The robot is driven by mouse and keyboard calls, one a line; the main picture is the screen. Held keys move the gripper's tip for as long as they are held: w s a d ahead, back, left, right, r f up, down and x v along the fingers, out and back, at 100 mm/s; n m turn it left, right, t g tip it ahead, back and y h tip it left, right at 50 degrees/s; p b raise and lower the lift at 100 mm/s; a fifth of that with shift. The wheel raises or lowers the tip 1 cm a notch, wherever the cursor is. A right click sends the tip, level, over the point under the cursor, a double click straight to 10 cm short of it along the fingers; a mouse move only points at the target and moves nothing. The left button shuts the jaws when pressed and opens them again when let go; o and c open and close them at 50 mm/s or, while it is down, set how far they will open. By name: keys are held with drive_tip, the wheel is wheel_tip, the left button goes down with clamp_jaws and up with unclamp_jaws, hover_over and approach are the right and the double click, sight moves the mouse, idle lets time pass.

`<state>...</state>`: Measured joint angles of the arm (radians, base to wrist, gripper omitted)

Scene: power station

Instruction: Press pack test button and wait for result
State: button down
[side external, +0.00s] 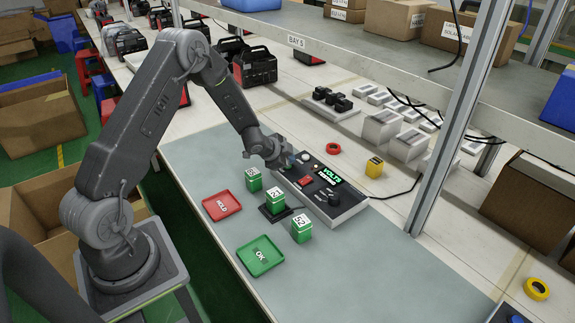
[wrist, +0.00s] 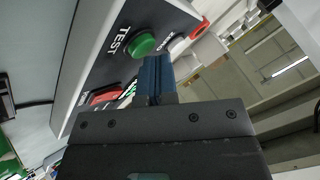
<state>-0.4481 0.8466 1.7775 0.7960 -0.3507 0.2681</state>
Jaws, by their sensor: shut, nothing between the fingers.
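The tester box (side external: 322,205) lies on the bench mat, with a lit green "VOLTS" display (side external: 331,172). Its round green button (wrist: 142,44), beside the word TEST, shows in the wrist view. My gripper (side external: 287,160) is shut and empty over the far left end of the box. In the wrist view its blue fingertips (wrist: 155,62) are close beside the green button; I cannot tell whether they touch it. One green pack (side external: 275,199) stands in a dark holder in front of the box. Two other green packs (side external: 253,180) (side external: 302,230) stand on the mat.
A red HOLD tray (side external: 213,213) and a green OK tray (side external: 247,262) lie at the mat's front. A metal post (side external: 460,120) rises at right. The mat's right part is clear.

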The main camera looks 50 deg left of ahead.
drive_tip(key=shift+r, duration=0.6)
drive_tip(key=shift+r, duration=2.5)
drive_tip(key=s+d+r+n+y, duration=0.1)
drive_tip(key=s+d+r+n, duration=0.15)
drive_tip(key=r, duration=0.35)
drive_tip(key=s+d+r+n+g+y, duration=0.1)
drive_tip(key=s+d+r, duration=0.25)
drive_tip(key=r, duration=0.25)
drive_tip(key=s+d+r+n+y, duration=0.1)
drive_tip(key=s+d+r+n, duration=0.15)
drive_tip(key=r, duration=0.35)
drive_tip(key=s+d+r+n+g+h, duration=0.1)
drive_tip(key=s+d+r+h, duration=0.1)
drive_tip(key=s+d, duration=0.4)
drive_tip(key=s+d+r+g+h, duration=0.1)
drive_tip(key=s+d, duration=0.5)
drive_tip(key=s, duration=1)
drive_tip(key=shift+d+r+n+g+h, duration=0.2)
drive_tip(key=shift+r+n+g+h, duration=0.1)
drive_tip(key=shift+r+n+h, duration=0.15)
